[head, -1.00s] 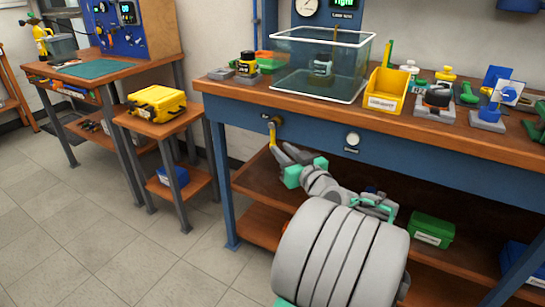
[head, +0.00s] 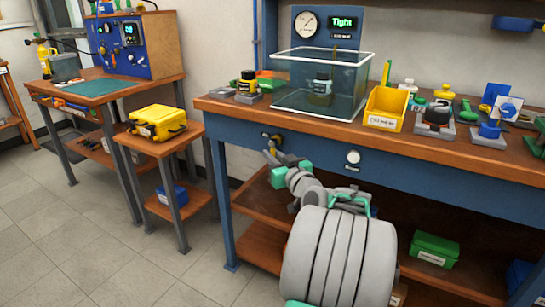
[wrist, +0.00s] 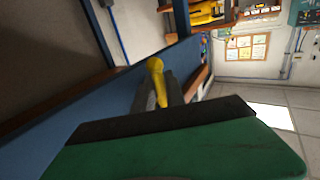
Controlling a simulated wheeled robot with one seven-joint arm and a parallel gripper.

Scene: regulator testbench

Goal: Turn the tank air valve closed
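The tank air valve (head: 270,136) sits on the blue front face of the bench, at its left end, below the water tank (head: 322,85). Its yellow lever (wrist: 156,72) shows clearly in the wrist view, running down between the two grey fingers. In the head view the lever is mostly hidden. My gripper (head: 271,154) is at the valve from below, and it also shows in the wrist view (wrist: 158,95). The fingers lie close on both sides of the lever and look shut on it.
A display (head: 343,22) behind the tank reads "Tight". A yellow case (head: 158,121) stands on a small side table at left. The bench's lower shelf holds a green box (head: 435,249).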

